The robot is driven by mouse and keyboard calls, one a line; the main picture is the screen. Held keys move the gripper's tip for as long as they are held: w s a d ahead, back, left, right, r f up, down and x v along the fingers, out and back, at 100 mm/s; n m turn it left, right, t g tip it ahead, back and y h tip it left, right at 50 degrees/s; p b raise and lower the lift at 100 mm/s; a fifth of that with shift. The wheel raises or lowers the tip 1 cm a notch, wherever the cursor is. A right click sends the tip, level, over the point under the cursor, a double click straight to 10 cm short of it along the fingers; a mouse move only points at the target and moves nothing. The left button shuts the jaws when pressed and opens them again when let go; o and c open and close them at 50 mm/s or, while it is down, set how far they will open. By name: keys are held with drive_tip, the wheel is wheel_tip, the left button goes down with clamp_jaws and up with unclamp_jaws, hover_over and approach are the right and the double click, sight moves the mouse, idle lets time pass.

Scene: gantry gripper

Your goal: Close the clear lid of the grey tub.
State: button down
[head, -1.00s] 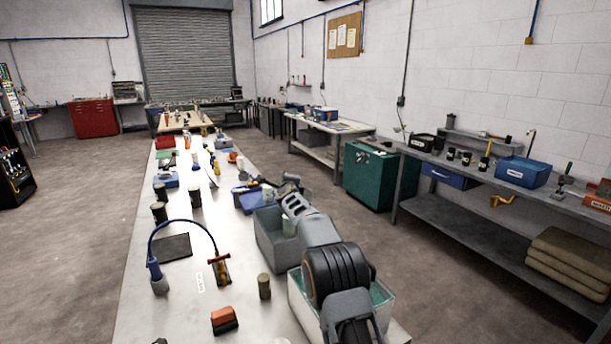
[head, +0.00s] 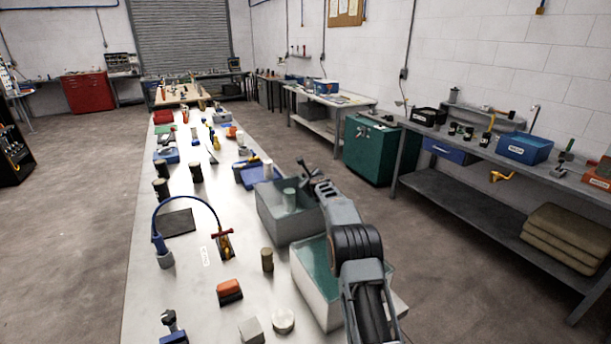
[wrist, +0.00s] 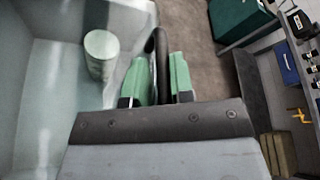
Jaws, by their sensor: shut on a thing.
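The grey tub (head: 287,229) stands on the long steel table, with a pale green cylinder (head: 289,197) inside. The tub (wrist: 52,95) and cylinder (wrist: 101,53) also show at left in the wrist view. My gripper (head: 305,170) is at the tub's right far side in the head view. In the wrist view its green fingers (wrist: 158,80) are shut around a dark upright bar (wrist: 158,45), just right of the tub wall. The bar looks like part of the lid. The clear panel itself is hard to make out, so I cannot tell its angle.
A second, paler tub (head: 318,292) stands nearer, beside my arm. A blue bin (head: 252,178) lies beyond the grey tub. An orange-topped block (head: 229,291), a brown cylinder (head: 267,259) and a blue hose (head: 187,199) occupy the table to the left. Floor is clear to the right.

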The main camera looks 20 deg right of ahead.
drive_tip(key=shift+d+f, duration=0.25)
drive_tip(key=shift+d, duration=0.2)
drive_tip(key=shift+f, duration=0.15)
drive_tip(key=c, duration=1.1)
unclamp_jaws()
drive_tip(key=shift+d+f, duration=0.1)
drive_tip(key=shift+d, duration=0.05)
drive_tip(key=shift+a, duration=0.2)
drive_tip(key=shift+s, duration=0.1)
